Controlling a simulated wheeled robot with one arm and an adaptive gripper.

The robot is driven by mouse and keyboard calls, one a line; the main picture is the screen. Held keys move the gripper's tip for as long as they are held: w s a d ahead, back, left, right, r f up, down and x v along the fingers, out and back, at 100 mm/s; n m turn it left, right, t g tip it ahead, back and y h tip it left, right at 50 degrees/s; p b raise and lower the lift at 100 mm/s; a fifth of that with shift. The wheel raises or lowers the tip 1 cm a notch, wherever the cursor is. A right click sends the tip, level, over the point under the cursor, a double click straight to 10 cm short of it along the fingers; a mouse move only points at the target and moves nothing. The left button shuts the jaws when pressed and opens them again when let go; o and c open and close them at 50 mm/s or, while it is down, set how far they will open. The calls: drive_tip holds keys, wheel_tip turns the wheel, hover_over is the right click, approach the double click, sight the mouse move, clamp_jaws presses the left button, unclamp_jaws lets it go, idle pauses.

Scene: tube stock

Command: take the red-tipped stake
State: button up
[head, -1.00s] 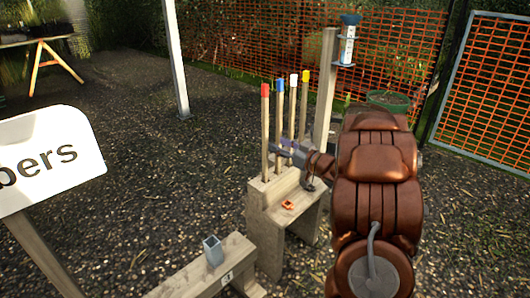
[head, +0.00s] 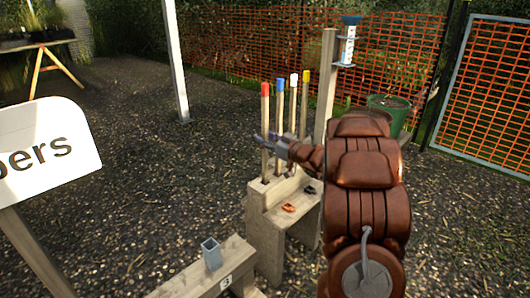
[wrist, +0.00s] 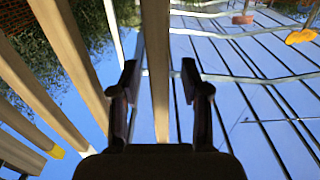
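The red-tipped stake (head: 265,110) stands upright at the left end of a row in a wooden block (head: 268,212). My gripper (head: 264,143) is at the upper part of this stake, below its red tip. In the wrist view my gripper (wrist: 157,88) is open, with a finger on each side of a wooden stake (wrist: 156,45). A gap shows between each finger and the stake. The stake's coloured tip is hidden in the wrist view, behind the gripper body.
Blue- (head: 280,105), white- (head: 292,100) and yellow-tipped (head: 304,100) stakes stand close to the right. A post (head: 326,95) rises behind them. Small orange (head: 288,208) and dark (head: 309,190) objects lie on the block's ledge.

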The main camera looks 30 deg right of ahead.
clamp_jaws()
idle(0.4)
